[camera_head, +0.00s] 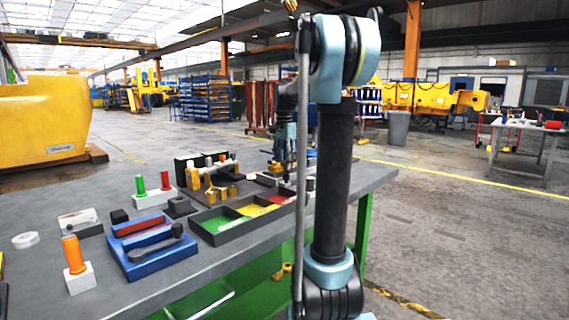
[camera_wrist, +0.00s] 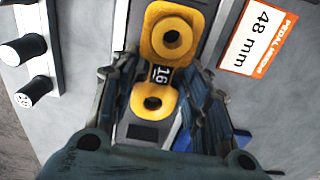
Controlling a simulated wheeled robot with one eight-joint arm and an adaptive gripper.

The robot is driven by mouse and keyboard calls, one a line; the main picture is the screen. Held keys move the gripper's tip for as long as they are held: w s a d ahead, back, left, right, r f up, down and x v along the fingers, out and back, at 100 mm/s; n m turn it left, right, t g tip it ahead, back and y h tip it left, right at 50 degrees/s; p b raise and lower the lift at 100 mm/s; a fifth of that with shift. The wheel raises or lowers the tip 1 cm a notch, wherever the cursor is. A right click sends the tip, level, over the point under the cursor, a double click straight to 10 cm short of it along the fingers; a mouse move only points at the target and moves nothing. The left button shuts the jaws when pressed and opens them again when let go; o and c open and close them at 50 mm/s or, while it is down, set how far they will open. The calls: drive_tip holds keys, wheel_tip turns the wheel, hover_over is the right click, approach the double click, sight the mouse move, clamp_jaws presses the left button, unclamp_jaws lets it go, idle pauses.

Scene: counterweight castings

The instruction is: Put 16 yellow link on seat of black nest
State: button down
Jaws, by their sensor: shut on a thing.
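The yellow link marked 16 (camera_wrist: 147,102) has two round eyes joined by a dark label band and shows in the middle of the wrist view. My gripper (camera_wrist: 160,78) has one finger on each side of the link's middle and is shut on it. A dark flat patch (camera_wrist: 149,132) shows under the link's near end; I cannot tell whether it is part of the black nest.
A tray with green, yellow and red compartments (camera_head: 212,236) lies nearer on the table (camera_head: 222,273). A blue holder (camera_head: 153,267), an orange peg (camera_head: 73,254) and yellow pieces (camera_head: 211,194) stand around. In the wrist view, a 48 mm label (camera_wrist: 257,37) is right and black knobs (camera_wrist: 25,48) left.

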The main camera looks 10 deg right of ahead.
drive_tip(key=shift+s+f, duration=0.15)
drive_tip(key=shift+f, duration=0.3)
drive_tip(key=shift+s, duration=0.1)
drive_tip(key=c, duration=0.9)
unclamp_jaws()
drive_tip(key=shift+f, duration=0.15)
drive_tip(key=shift+w+f, duration=0.2)
drive_tip(key=shift+w, duration=0.1)
drive_tip(key=shift+s+r, duration=0.1)
drive_tip(key=shift+r, duration=0.05)
wheel_tip(320, 180, up, 13)
drive_tip(key=shift+r, duration=0.2)
